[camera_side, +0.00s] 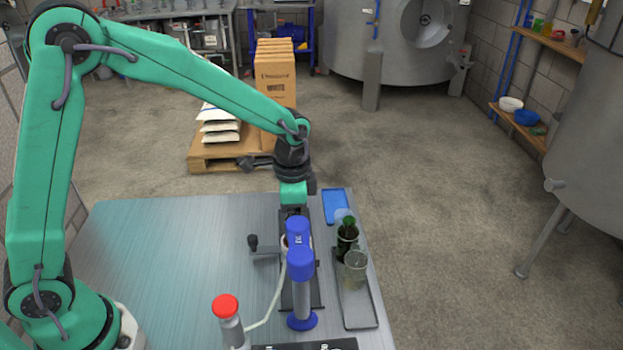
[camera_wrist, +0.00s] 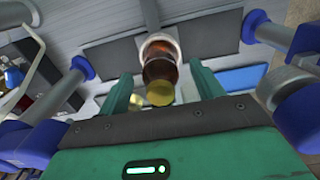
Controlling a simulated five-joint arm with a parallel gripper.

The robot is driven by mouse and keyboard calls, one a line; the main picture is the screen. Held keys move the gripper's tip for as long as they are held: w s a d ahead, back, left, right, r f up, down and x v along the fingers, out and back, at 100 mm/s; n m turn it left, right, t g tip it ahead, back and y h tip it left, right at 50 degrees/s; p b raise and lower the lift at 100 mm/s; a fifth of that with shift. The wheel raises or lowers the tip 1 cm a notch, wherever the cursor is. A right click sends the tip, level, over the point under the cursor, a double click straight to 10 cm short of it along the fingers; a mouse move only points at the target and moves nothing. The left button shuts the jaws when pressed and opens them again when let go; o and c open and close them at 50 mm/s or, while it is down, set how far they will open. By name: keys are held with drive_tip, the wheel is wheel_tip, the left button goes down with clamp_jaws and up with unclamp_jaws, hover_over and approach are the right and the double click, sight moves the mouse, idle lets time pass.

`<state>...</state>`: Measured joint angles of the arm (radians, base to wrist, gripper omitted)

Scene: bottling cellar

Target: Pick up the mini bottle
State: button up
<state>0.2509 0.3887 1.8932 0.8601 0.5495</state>
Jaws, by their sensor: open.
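The mini bottle (camera_wrist: 160,72) is brown glass with a gold cap, seen from above in the wrist view. It stands in or on a white ring (camera_wrist: 158,42) over a dark plate. My gripper (camera_wrist: 161,80) is open, with one green finger on each side of the bottle. A gap shows between each finger and the glass. In the side view my gripper (camera_side: 292,212) points down behind a blue-topped stand, which hides its fingertips and most of the bottle.
The stand's blue-ended metal columns (camera_wrist: 280,38) rise close on both sides of my gripper. A grey tray (camera_side: 360,318) at right holds a green bottle (camera_side: 347,240) and a glass (camera_side: 355,272). The table's left half is clear.

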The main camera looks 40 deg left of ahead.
drive_tip(key=shift+f, duration=0.2)
drive_tip(key=shift+c, duration=0.5)
drive_tip(key=c, duration=1.2)
drive_tip(key=shift+r, duration=0.15)
wheel_tip(320, 180, up, 10)
drive_tip(key=shift+f, duration=0.1)
